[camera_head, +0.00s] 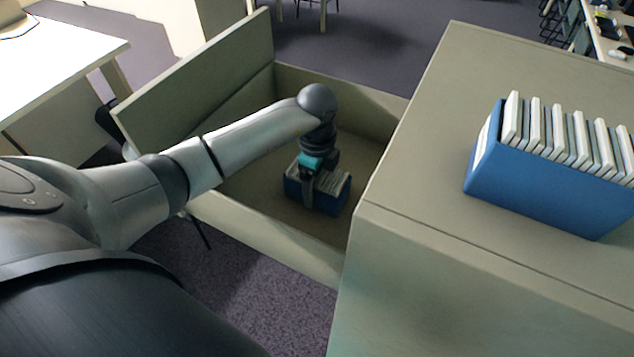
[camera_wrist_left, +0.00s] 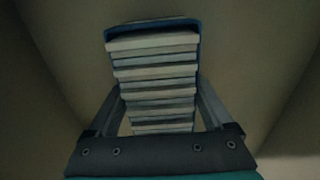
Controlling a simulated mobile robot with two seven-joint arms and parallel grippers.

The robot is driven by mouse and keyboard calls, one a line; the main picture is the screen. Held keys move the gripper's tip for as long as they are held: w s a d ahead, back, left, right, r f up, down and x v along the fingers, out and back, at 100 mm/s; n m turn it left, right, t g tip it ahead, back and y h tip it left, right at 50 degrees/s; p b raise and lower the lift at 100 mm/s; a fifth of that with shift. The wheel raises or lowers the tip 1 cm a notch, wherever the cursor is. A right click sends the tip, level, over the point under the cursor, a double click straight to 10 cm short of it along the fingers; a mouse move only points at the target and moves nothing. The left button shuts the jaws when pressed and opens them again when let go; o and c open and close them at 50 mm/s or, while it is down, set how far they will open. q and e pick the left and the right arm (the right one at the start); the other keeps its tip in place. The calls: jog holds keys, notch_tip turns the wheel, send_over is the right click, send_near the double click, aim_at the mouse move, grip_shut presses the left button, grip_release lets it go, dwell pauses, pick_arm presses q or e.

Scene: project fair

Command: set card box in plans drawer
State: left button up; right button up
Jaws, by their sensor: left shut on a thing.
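A blue card box (camera_head: 328,196) with pale cards upright in it is inside the open plans drawer (camera_head: 265,222). My left gripper (camera_head: 308,188) reaches down into the drawer and is shut on this card box. In the left wrist view the card box (camera_wrist_left: 155,75) lies between the two fingers of the left gripper (camera_wrist_left: 155,112), with its row of cards facing the camera. Whether the box's underside touches the drawer floor cannot be told. My right gripper is not in view.
The drawer stands out from a beige cabinet (camera_head: 480,270). A larger blue box (camera_head: 550,190) with several white cards or folders sits on the cabinet top. A white table (camera_head: 60,60) stands at the left. The drawer has free floor around the card box.

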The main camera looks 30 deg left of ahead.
pick_arm(q)
jog(key=o, duration=1.5)
notch_tip(320, 180, up, 12)
jog(key=shift+r, duration=0.1)
